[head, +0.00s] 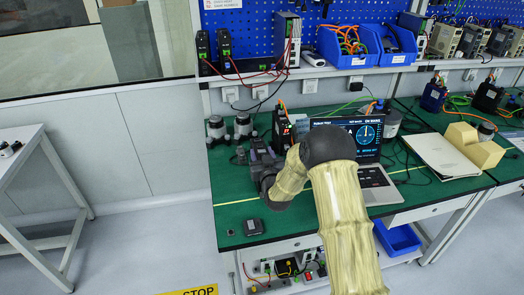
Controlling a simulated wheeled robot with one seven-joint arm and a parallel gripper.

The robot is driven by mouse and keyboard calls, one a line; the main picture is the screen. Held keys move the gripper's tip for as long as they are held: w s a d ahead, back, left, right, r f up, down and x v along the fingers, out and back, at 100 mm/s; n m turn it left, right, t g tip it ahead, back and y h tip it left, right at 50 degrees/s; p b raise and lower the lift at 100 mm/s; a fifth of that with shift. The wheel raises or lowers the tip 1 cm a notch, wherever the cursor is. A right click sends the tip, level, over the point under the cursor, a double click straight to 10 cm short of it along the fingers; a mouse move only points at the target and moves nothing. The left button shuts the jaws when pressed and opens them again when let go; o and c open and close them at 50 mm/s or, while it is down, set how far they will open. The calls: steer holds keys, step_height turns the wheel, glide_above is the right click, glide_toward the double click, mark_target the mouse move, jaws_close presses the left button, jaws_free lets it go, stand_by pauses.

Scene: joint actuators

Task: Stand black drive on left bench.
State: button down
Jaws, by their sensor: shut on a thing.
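My gripper (257,150) is over the left part of the green-topped bench (232,202), with its wrist turned partly away from the camera. It is shut on a dark thing, but the fingers and most of that thing blend together, so its outline is unclear. A black drive (282,129) with a small red mark stands upright on the bench just right of and behind my gripper. My arm hides part of the area beside it. I cannot tell whether the dark thing touches the bench top.
A small dark box (253,227) lies near the front edge. An open laptop (372,180) is to the right. More black drives (433,95) stand on the right bench.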

steer(key=shift+w+f, duration=0.1)
steer(key=shift+f, duration=0.8)
steer(key=c, duration=1.2)
jaws_free()
steer(key=shift+f, duration=0.3)
steer(key=o, duration=0.5)
steer(key=shift+r, duration=0.2)
steer(key=b+v, duration=0.1)
steer(key=v, duration=1.1)
steer(key=shift+b, duration=0.35)
steer(key=shift+d, duration=0.1)
